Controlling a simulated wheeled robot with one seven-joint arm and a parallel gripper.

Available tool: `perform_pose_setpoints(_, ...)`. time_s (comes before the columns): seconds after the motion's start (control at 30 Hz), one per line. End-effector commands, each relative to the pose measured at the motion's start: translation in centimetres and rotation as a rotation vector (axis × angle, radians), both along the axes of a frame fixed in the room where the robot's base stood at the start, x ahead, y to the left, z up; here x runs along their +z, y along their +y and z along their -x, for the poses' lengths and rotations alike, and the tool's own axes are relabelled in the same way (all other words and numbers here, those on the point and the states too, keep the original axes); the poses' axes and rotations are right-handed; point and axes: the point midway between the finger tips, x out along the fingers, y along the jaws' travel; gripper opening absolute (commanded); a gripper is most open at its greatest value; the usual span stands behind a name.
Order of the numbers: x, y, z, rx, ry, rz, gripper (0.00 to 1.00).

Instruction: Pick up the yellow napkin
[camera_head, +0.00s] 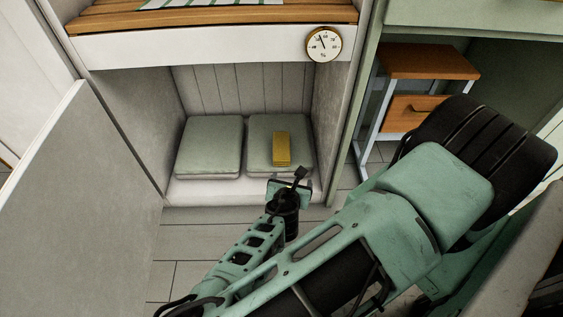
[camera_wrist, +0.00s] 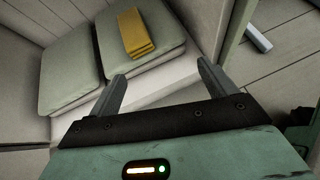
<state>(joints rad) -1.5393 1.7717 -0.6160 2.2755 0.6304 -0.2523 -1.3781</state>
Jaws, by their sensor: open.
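The yellow napkin (camera_head: 281,149) is a small folded block lying on the right one of two grey-green cushions inside the low open cubby. It also shows in the wrist view (camera_wrist: 135,33), at the top left of centre, beyond the fingers. My gripper (camera_wrist: 165,85) is open, with its two fingers apart and nothing between them. In the head view my gripper (camera_head: 288,178) is in front of the cubby, near its front edge, short of the napkin and apart from it. My wrist partly hides the cubby's front edge.
The right cushion (camera_head: 258,124) and left cushion (camera_head: 208,146) lie on a white base (camera_head: 190,190). A white panel with a round dial (camera_head: 323,44) spans the top of the opening. A grey door (camera_head: 75,200) stands at the left. An orange-brown drawer unit (camera_head: 425,75) is at the right.

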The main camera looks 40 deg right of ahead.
Motion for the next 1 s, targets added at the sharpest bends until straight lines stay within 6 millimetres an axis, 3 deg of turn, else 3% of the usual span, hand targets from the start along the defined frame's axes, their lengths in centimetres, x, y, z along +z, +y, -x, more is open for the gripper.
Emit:
perform_pose_setpoints(0.03, -1.5, -0.3, -1.4, 0.070, -0.019, 0.051, 0.84)
perform_pose_setpoints(0.23, -1.6, -0.2, -4.3, 0.216, -0.056, 0.154, 0.84)
perform_pose_setpoints(1.0, -6.0, -6.2, -13.3, 0.227, -0.060, 0.163, 0.84)
